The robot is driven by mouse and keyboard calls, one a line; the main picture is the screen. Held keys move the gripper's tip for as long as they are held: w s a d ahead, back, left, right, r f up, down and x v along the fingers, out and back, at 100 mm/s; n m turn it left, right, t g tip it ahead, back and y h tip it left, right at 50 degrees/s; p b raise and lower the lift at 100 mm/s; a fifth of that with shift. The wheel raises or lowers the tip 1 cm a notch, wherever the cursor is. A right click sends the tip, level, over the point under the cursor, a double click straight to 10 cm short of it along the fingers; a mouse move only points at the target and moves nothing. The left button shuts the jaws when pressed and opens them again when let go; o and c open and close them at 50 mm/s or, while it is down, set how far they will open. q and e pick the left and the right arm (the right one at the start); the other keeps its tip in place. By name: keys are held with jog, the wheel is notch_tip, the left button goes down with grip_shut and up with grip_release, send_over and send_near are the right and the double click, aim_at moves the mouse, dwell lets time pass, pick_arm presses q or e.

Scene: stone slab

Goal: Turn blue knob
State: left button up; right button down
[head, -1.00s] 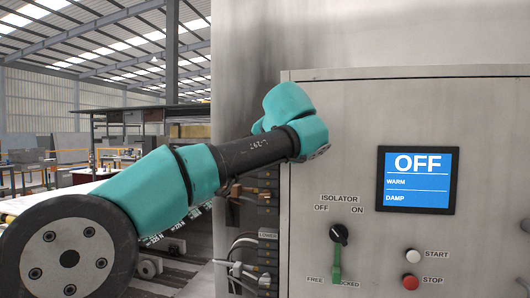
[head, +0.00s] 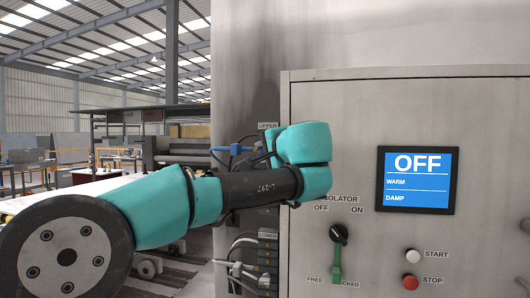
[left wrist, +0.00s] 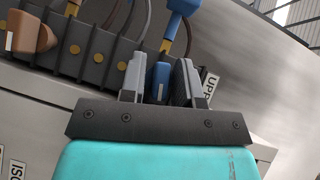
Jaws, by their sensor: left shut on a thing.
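My left gripper (left wrist: 158,78) is shut on a blue piece (left wrist: 158,84) with a small pale label, in the left wrist view. It looks like a cable plug; I cannot tell its full shape between the fingers. Another blue part (left wrist: 184,22) on a cable shows just above the fingers, near a black strip of sockets. In the head view a blue plug (head: 233,149) shows left of my teal wrist (head: 304,146), which hides the fingers. I see no clearly blue knob; the isolator knob (head: 339,235) is black above a green lever. My right gripper is not in view.
The grey cabinet (head: 350,120) carries a screen (head: 417,178) reading OFF, a white start button (head: 412,256) and a red stop button (head: 411,282). My arm passes close to the cabinet's left edge.

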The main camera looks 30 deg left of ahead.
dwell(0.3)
pick_arm(q)
jog(key=o, duration=0.6)
jog(key=v, duration=1.7)
jog(key=shift+s+d, duration=0.1)
jog(key=shift+d, duration=0.05)
